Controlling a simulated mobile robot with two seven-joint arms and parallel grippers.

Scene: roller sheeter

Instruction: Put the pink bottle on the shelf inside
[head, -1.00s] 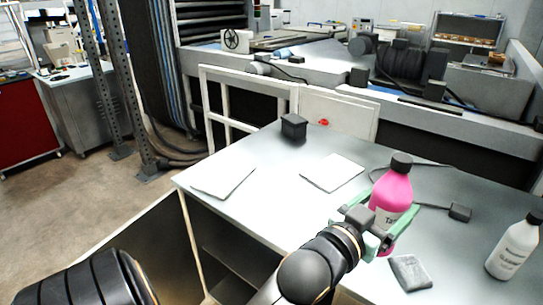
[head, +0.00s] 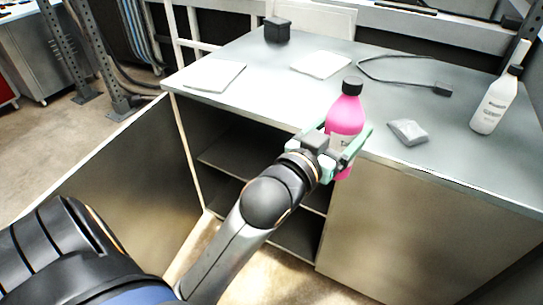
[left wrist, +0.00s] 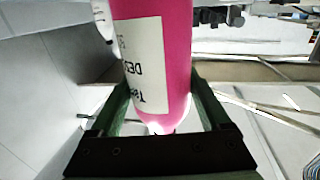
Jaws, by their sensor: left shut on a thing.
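The pink bottle (head: 345,117) has a black cap and a white label and stands roughly upright in my left gripper (head: 342,150). The gripper is shut around its body, and the bottle is in front of the table's front edge. In the left wrist view the bottle (left wrist: 178,60) fills the middle between the two green fingers. The shelf (head: 226,160) is inside the open cabinet under the table, to the left of the gripper. My arm hides part of the cabinet's inside. My right gripper is not in view.
The cabinet's left door (head: 100,190) stands open; the right door (head: 400,225) is shut. On the table top (head: 280,90) are a white bottle (head: 496,102), a grey cloth (head: 408,131), a black box (head: 277,29), a cable and two white sheets.

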